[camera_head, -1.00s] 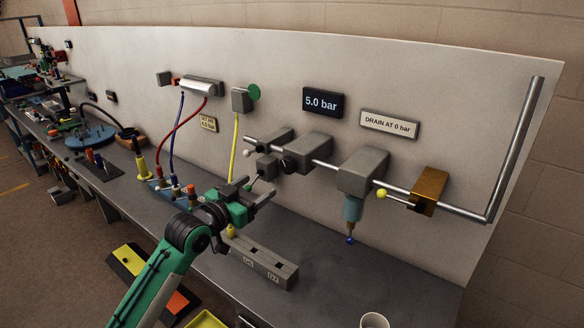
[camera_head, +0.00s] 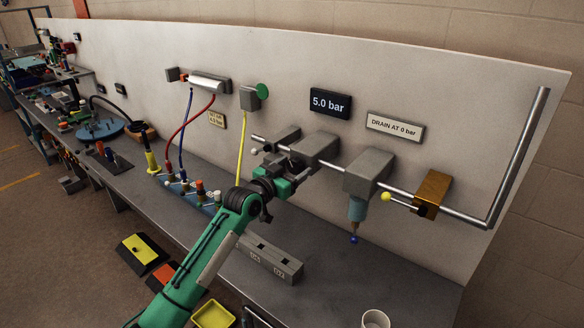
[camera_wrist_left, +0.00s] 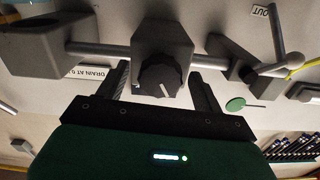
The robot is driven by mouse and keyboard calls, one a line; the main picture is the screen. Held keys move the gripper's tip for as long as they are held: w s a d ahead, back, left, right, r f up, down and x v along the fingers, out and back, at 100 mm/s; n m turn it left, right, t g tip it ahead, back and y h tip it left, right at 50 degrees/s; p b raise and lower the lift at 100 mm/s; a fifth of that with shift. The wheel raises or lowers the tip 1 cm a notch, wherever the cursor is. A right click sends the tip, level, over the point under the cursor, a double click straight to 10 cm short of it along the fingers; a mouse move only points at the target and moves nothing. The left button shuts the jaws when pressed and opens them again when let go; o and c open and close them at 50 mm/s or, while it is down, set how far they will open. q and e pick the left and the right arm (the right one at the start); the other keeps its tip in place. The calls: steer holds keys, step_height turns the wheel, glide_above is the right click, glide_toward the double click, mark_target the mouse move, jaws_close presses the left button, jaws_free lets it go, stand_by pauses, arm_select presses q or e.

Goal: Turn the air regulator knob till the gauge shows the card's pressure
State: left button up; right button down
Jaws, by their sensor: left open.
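The dark ribbed regulator knob (camera_wrist_left: 160,82) with a pale pointer line shows in the left wrist view, on the front of a grey regulator block (camera_wrist_left: 162,34). The block (camera_head: 318,147) sits on the pipe in the head view, where my gripper hides the knob. My left gripper (camera_head: 290,160) is in front of it. Its open fingers (camera_wrist_left: 160,86) stand on either side of the knob, with gaps showing. The dark gauge display (camera_head: 330,103) reads 5.0 bar. A small yellowish card (camera_head: 217,119) on the panel has text too small to read surely. My right gripper is not in view.
A steel pipe (camera_head: 400,190) runs along the panel, with a grey filter block (camera_head: 368,172) and a brass valve (camera_head: 432,194) to the right. A "DRAIN AT 0 bar" sign (camera_head: 395,127) hangs above. A grey slotted block (camera_head: 270,262) and a white cup (camera_head: 376,319) stand on the bench.

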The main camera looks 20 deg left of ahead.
arm_select(q)
steer(key=shift+c, duration=0.2)
steer(key=c, duration=1)
steer(key=shift+o, duration=0.3)
steer(key=shift+n+p, duration=0.85)
steer(key=shift+n, duration=2.05)
steer(key=o, duration=1)
